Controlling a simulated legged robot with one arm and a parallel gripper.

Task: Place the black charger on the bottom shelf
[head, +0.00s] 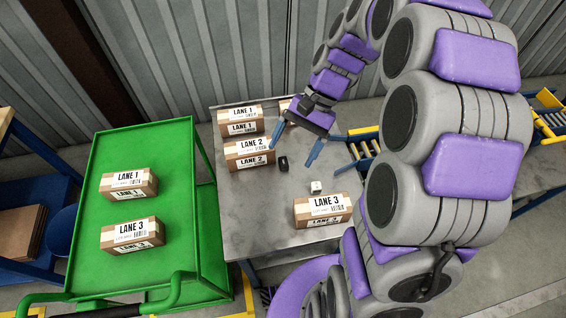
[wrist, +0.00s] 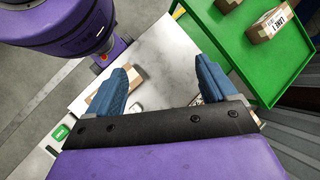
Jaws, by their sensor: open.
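A small black charger (head: 283,163) stands on the grey metal table (head: 265,215), just right of the middle LANE 2 carton. My gripper (head: 291,156) is open above the table, its blue fingers spread, with the charger near the space between the fingertips in the head view. In the wrist view my gripper (wrist: 164,80) has nothing between its fingers, and I cannot make out the charger there. I cannot tell which surface is the bottom shelf.
A small white block (head: 316,187) and a LANE 3 carton (head: 323,210) stand on the table near the charger. LANE 1 (head: 240,120) and LANE 2 (head: 249,153) cartons line its left side. A green cart (head: 178,215) with two cartons adjoins left.

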